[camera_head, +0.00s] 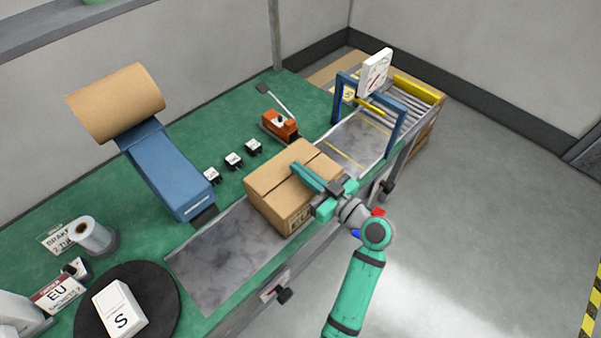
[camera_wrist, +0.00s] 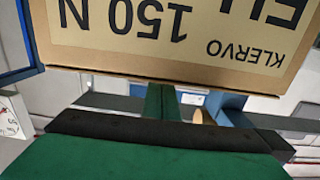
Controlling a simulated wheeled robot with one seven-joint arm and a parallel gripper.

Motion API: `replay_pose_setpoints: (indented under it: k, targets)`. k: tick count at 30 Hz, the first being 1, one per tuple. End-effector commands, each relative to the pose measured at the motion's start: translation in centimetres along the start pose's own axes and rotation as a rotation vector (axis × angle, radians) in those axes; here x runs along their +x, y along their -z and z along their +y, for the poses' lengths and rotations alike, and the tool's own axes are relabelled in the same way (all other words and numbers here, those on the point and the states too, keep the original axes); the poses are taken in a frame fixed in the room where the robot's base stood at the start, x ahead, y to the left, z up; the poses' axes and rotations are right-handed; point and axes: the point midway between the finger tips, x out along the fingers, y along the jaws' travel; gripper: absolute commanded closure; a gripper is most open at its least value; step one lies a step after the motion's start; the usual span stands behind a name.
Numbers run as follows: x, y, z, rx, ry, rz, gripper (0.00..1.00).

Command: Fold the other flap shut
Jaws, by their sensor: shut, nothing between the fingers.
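A cardboard box (camera_head: 270,186) stands on the grey conveyor strip at the middle of the bench. Its top looks closed in the head view, with a seam across it; my gripper covers part of the top, so I cannot tell whether each flap lies fully flat. My gripper (camera_head: 299,168) is shut and empty, lying low over the right part of the box top. In the wrist view the shut fingers (camera_wrist: 162,100) reach to the edge of a cardboard face (camera_wrist: 110,45) printed "KLERVO 150 N", which shows upside down. Whether the fingers touch the cardboard is unclear.
A blue frame (camera_head: 341,98) with a white dial (camera_head: 375,72) spans the conveyor beyond the box, before a roller section (camera_head: 405,98). An orange device (camera_head: 280,125) and a blue stand with a brown roll (camera_head: 115,103) are behind. The near conveyor (camera_head: 215,262) is clear.

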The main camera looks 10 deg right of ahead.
Motion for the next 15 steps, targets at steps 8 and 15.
replay_pose_setpoints:
  k: [8, 15]
  targets:
    - [-2.5, 1.9, -0.1, 0.002, -0.002, 0.000, 1.00]
    - [-6.8, 0.4, -0.1, 0.001, 0.000, 0.000, 1.00]
